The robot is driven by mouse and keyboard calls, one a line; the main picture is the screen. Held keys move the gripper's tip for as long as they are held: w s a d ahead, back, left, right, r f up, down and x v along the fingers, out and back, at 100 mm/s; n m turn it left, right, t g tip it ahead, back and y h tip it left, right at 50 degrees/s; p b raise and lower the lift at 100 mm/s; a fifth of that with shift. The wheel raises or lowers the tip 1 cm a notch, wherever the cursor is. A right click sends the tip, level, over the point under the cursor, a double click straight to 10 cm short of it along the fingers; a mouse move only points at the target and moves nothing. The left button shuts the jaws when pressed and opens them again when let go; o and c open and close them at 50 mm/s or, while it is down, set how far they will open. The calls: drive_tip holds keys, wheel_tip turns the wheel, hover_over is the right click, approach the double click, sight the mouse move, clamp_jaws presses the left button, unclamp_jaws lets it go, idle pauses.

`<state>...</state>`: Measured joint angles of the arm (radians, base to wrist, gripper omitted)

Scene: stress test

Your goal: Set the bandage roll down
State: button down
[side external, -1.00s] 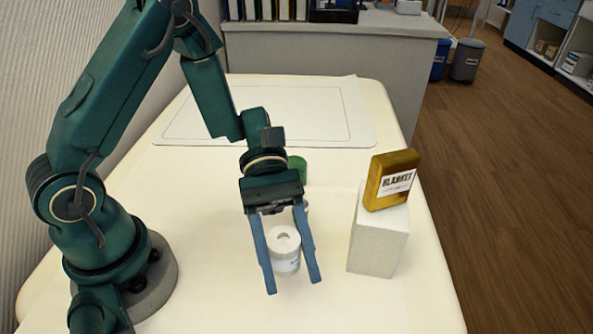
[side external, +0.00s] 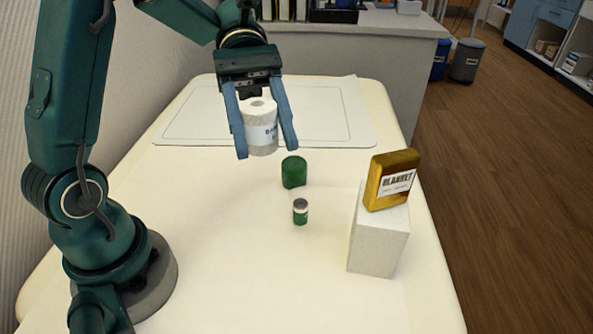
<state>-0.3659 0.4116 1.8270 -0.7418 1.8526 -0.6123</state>
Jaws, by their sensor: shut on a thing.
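The gap beneath the roll is hard to judge from this one view.
A yellow blanket pack (side external: 391,181) sits tilted on a white block (side external: 376,240) at right. The table's front (side external: 260,290) is clear.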

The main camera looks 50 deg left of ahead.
drive_tip(key=s+a+f+m+g+y, duration=0.6)
drive_tip(key=s+a+m+g+y, duration=0.2)
drive_tip(key=s+a+m+y, duration=0.45)
drive_tip(key=w+a+r+m+t+y, duration=0.1)
drive_tip(key=a+r+m+t+y, duration=0.4)
drive_tip(key=a+m, duration=0.35)
drive_tip(key=w+a+r+m+t+y, duration=0.1)
drive_tip(key=a+r+m+t+y, duration=0.2)
drive_tip(key=a+m+t+y, duration=0.45)
wheel_tip(320, 180, down, 11)
drive_tip(key=a+g, duration=0.2)
drive_tip(key=shift+m, duration=0.25)
drive_tip(key=w+d+f, duration=0.1)
drive_tip(key=w+f, duration=0.1)
drive_tip(key=w, duration=0.1)
drive_tip(key=w+d+f, duration=0.1)
drive_tip(key=w+f, duration=0.1)
drive_tip(key=w, duration=0.2)
drive_tip(key=w+d+f, duration=0.2)
drive_tip(key=w+f, duration=0.1)
drive_tip(key=w, duration=0.1)
drive_tip(key=shift+f, duration=2)
drive_tip(key=shift+f, duration=0.1)
